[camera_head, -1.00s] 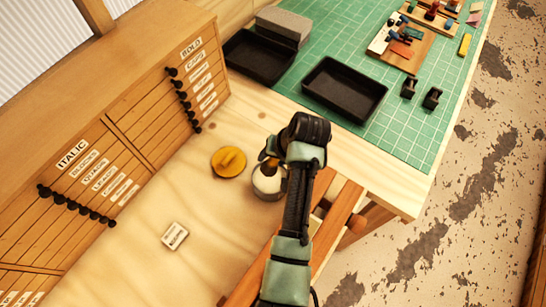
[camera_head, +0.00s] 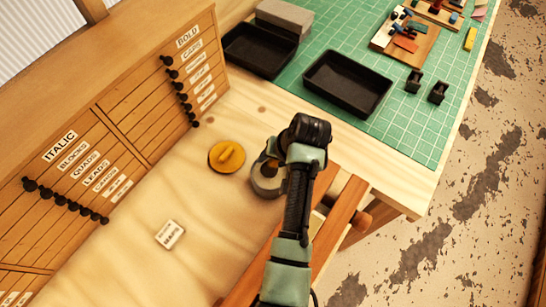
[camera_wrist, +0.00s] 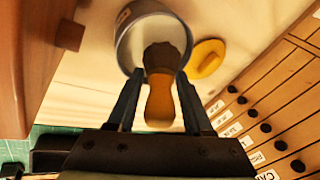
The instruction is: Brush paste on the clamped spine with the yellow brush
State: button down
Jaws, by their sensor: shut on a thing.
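My gripper (camera_wrist: 158,95) is shut on the yellow brush (camera_wrist: 160,105), with its handle between the fingers and its dark bristles pointing away from the palm. The brush tip overlaps the mouth of a round grey paste pot (camera_wrist: 124,38) holding pale paste. I cannot tell whether the bristles touch the paste. In the head view the pot (camera_head: 257,188) stands on the bench, partly hidden by my gripper and arm. The wooden press (camera_head: 345,208) lies just right of the pot. Its clamped spine is mostly hidden behind my arm and cannot be made out.
A yellow lid (camera_head: 226,157) lies left of the pot, and a small white label block (camera_head: 170,235) lies nearer. Type drawers (camera_head: 110,160) with black knobs line the left. Black trays (camera_head: 348,84) and a wooden board (camera_head: 405,40) rest on the green mat (camera_head: 420,125).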

jog(key=shift+f, duration=0.7)
dwell(1.6)
jog(key=shift+s, duration=0.1)
notch_tip(320, 180, up, 7)
jog(key=p, duration=0.6)
jog(key=shift+r, duration=0.1)
dwell(0.5)
